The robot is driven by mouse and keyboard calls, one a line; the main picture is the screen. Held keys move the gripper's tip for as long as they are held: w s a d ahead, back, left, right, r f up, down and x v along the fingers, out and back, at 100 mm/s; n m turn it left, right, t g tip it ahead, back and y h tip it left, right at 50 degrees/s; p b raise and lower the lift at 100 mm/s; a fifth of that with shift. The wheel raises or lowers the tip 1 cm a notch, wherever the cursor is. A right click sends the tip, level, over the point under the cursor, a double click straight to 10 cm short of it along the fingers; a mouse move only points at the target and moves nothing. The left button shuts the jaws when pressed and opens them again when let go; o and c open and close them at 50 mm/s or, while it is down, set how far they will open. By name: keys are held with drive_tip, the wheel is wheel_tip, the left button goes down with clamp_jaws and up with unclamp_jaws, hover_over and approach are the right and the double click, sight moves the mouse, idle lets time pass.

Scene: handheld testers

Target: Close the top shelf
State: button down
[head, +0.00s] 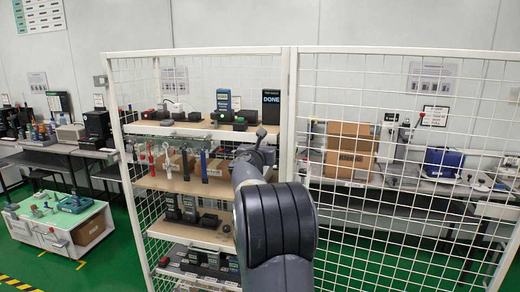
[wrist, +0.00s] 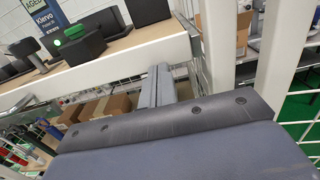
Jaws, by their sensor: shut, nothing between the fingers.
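The top shelf (head: 160,130) is a board with a pale front edge, in a white mesh rack, with handheld testers standing on it. In the wrist view its white front edge (wrist: 110,63) runs across the upper part. My gripper (head: 262,134) is at the right end of this shelf, near the rack's middle post. In the wrist view its fingers (wrist: 157,82) are together and empty, their tips close by the shelf's edge. I cannot tell whether they touch it. How far the shelf stands out is also unclear.
Lower shelves (head: 160,182) with tools and testers sit beneath, partly behind my arm. A white post (head: 290,120) and mesh panel (head: 400,180) stand close on the right. A low white cabinet (head: 62,222) is at left, with open green floor between.

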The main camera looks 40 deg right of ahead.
drive_tip(key=shift+r+x, duration=0.2)
drive_tip(key=shift+x, duration=1)
drive_tip(key=shift+s+r, duration=0.1)
drive_tip(key=shift+r, duration=0.05)
drive_tip(key=b+v, duration=0.2)
drive_tip(key=v, duration=1.2)
drive_tip(key=shift+f+b, duration=0.3)
drive_tip(key=shift+f, duration=0.05)
drive_tip(key=p+x, duration=0.2)
drive_tip(key=x, duration=1.2)
drive_tip(key=shift+p, duration=0.4)
